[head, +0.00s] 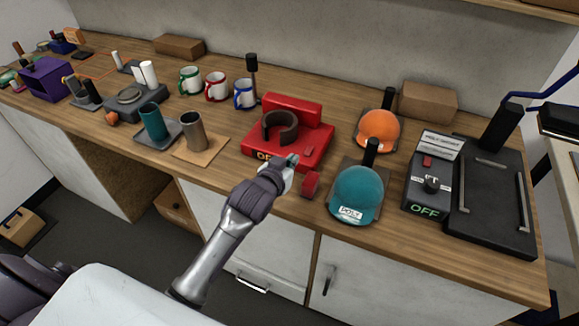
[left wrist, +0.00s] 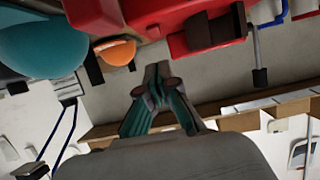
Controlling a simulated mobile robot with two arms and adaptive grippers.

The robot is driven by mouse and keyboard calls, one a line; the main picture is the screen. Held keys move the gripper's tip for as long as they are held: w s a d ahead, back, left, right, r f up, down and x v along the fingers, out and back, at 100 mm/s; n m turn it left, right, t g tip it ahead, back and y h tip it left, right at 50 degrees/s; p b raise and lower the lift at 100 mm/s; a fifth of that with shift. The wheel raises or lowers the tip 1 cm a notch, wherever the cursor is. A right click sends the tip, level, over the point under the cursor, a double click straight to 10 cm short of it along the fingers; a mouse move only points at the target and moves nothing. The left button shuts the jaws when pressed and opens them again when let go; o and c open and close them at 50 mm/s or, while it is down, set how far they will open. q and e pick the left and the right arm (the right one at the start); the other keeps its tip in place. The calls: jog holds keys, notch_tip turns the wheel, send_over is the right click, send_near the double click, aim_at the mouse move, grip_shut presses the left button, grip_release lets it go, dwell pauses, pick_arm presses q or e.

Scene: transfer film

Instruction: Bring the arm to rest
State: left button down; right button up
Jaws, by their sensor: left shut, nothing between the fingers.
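My left arm reaches in from the lower left in the head view. My right gripper is in neither view.
A teal dome (head: 357,192) and an orange dome (head: 379,131) stand right of the press. Several mugs, such as the blue-handled one (head: 244,94), stand behind left.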

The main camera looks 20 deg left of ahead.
pick_arm(q)
jog(key=shift+s+r, duration=0.15)
jog(key=shift+s, duration=0.5)
